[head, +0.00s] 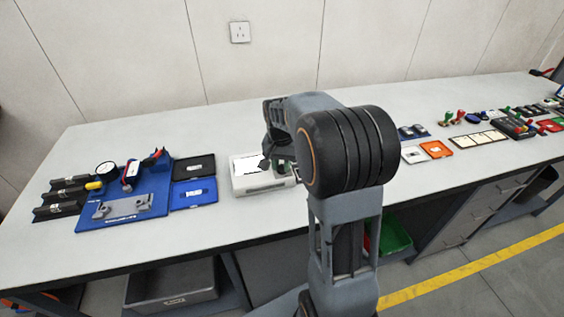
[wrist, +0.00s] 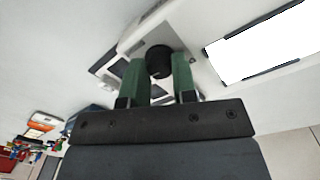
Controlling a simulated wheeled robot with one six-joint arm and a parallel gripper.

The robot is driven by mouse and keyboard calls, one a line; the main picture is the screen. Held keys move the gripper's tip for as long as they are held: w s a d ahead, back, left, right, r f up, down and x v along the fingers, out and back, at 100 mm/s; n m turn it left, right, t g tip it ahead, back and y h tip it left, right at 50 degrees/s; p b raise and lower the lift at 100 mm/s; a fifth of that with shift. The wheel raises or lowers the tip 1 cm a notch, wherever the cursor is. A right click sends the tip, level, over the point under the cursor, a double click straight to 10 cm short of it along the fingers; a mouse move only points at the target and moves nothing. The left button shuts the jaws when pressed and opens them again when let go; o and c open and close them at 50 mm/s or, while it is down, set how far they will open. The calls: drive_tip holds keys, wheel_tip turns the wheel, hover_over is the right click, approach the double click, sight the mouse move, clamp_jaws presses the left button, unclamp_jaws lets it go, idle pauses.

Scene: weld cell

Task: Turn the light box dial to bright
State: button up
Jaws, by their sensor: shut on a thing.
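The light box (head: 262,184) is a pale grey case on the bench with a bright white lit panel (head: 248,163). In the wrist view its lit panel (wrist: 265,45) shows at the upper right. My gripper (wrist: 159,72) has green fingers on either side of the round black dial (wrist: 159,61), shut on it. Any dial markings are too small or hidden to read. In the head view my arm covers the right part of the box, and only a bit of my gripper (head: 282,165) shows there.
Left of the light box lie a black tray (head: 194,167) and a blue tray (head: 193,194). Further left is a blue fixture board (head: 125,208) with a gauge and clamps. An orange tray (head: 436,149) and several small parts lie to the right. The bench front is clear.

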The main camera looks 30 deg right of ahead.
sight(280, 166)
drive_tip(key=shift+m, duration=0.9)
drive_tip(key=o, duration=0.9)
drive_tip(key=shift+o, duration=0.2)
wheel_tip(280, 166, up, 14)
drive_tip(key=p, duration=0.1)
drive_tip(key=shift+w+a, duration=0.15)
drive_tip(key=shift+w, duration=0.05)
drive_tip(key=shift+f, duration=0.1)
